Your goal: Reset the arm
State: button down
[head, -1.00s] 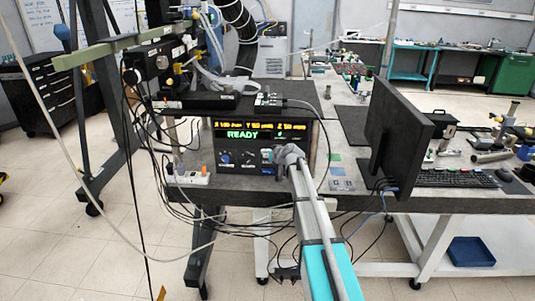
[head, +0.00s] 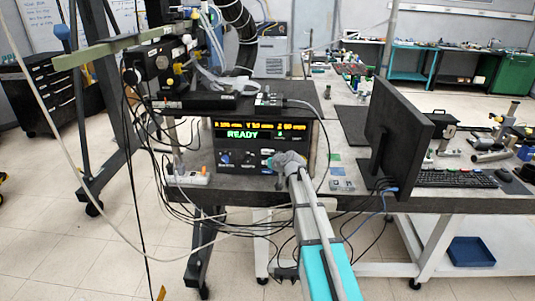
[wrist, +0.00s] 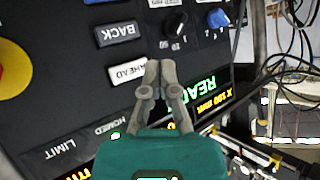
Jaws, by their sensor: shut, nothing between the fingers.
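My gripper (wrist: 160,64) is shut and empty in the wrist view, in front of the black control panel (wrist: 60,110). Its tips lie beside the white AHEAD button (wrist: 127,73), at the button's right end; I cannot tell whether they touch the panel. In the head view my gripper (head: 288,160) covers the panel's lower right part, and the display (head: 245,133) reads READY in green.
A red knob on a yellow base (wrist: 12,66) is at the wrist view's left edge. A monitor (head: 385,135) stands right of the panel in the head view. A white power strip (head: 187,179) and loose cables are left of it.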

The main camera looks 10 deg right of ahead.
dwell(0.4)
jog(key=s+a+f+g+h+p, duration=0.1)
jog(key=s+g, duration=0.3)
jog(key=s, duration=0.8)
jog(key=s+a+f+g+h+p, duration=0.1)
jog(key=s+a+f+g+p, duration=0.1)
jog(key=s, duration=1)
jog(key=s+a+f+m+g+h+p, duration=0.1)
jog(key=s+g, duration=0.4)
jog(key=s, duration=0.7)
jog(key=shift+a+f+g+h, duration=0.45)
jog(key=shift+a+f, duration=0.2)
jog(key=shift+a, duration=0.4)
